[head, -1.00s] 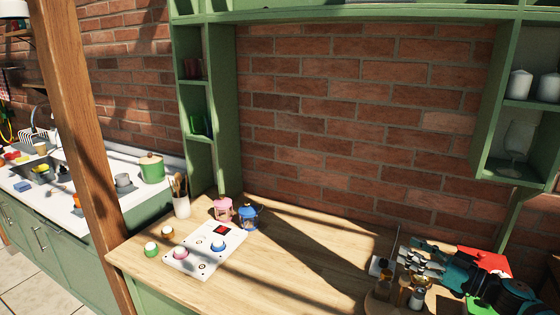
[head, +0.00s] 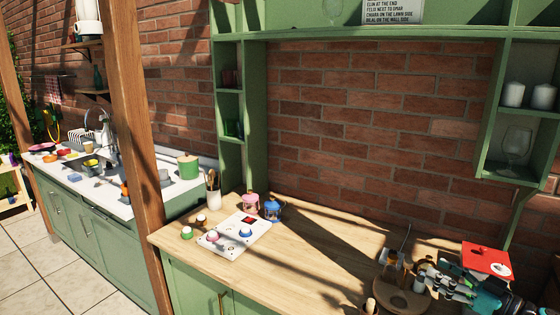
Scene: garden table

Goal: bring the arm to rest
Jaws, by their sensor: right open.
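My right gripper (head: 436,279) is at the lower right of the head view, its grey fingers pointing left. It is open, and I see nothing between its fingers. It is over or beside the right part of a round wooden tray (head: 402,302) on the wooden counter (head: 310,262); the exact gap cannot be told. Its teal arm comes in from the lower right corner. My left gripper is not in view.
A white panel (head: 232,246) with pink and blue knobs, a pink jar (head: 251,204), a blue jar (head: 273,209) and a utensil crock (head: 213,198) stand at the left. The middle counter is clear.

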